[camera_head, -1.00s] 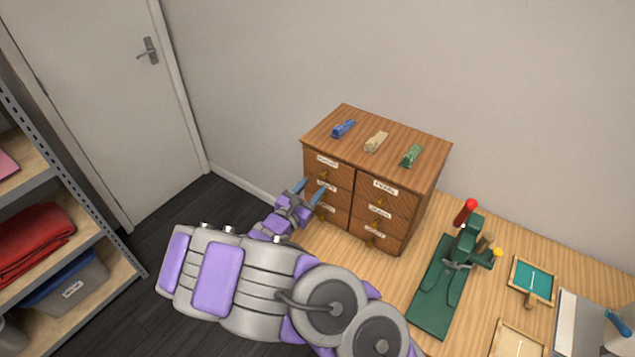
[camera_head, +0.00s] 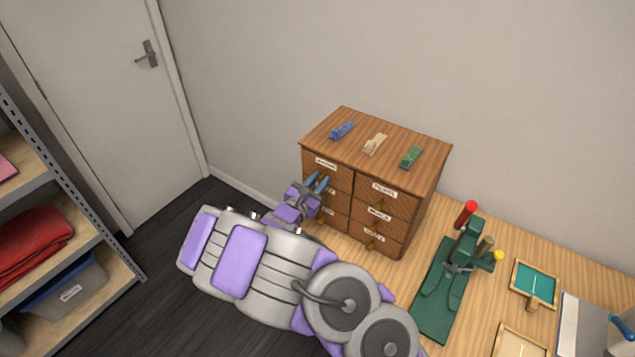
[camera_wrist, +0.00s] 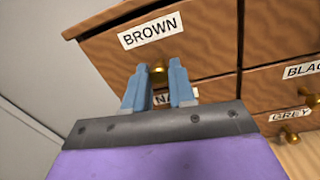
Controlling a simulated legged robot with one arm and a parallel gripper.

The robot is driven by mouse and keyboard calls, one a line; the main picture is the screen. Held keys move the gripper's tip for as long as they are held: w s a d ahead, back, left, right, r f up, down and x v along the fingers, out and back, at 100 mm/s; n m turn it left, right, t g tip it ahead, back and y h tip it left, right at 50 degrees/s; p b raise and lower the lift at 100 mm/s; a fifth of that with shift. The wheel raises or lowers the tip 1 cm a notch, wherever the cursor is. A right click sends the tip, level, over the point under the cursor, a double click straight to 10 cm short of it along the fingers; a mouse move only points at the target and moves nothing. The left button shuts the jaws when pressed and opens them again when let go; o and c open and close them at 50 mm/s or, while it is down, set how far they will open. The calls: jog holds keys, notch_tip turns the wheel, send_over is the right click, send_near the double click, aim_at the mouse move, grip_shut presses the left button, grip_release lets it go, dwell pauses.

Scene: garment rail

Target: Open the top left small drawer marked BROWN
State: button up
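The wooden drawer cabinet (camera_head: 430,172) stands on the table against the wall. Its top left drawer (camera_wrist: 206,42) is shut, and its label (camera_wrist: 150,30) reads BROWN in the wrist view. A small brass knob (camera_wrist: 160,70) sits below that label. My gripper (camera_wrist: 160,68) is open, its two blue fingers apart, with the knob between their tips in the picture. I cannot tell whether the fingers touch it. In the head view my gripper (camera_head: 318,180) is at the front of the left drawer column and hides part of it.
Blue (camera_head: 342,131), beige (camera_head: 375,144) and green (camera_head: 411,158) clips lie on the cabinet top. Other shut drawers include BLACK and GREY. A green stand (camera_head: 445,290) with a red handle is right of the cabinet. Metal shelves (camera_head: 100,215) stand at left.

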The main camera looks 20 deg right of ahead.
grip_shut()
jog(key=shift+a, duration=0.15)
jog(key=p+v, duration=0.5)
jog(key=v, duration=0.7)
jog(key=shift+w+a, duration=0.3)
jog(key=shift+o, duration=2.4)
grip_release()
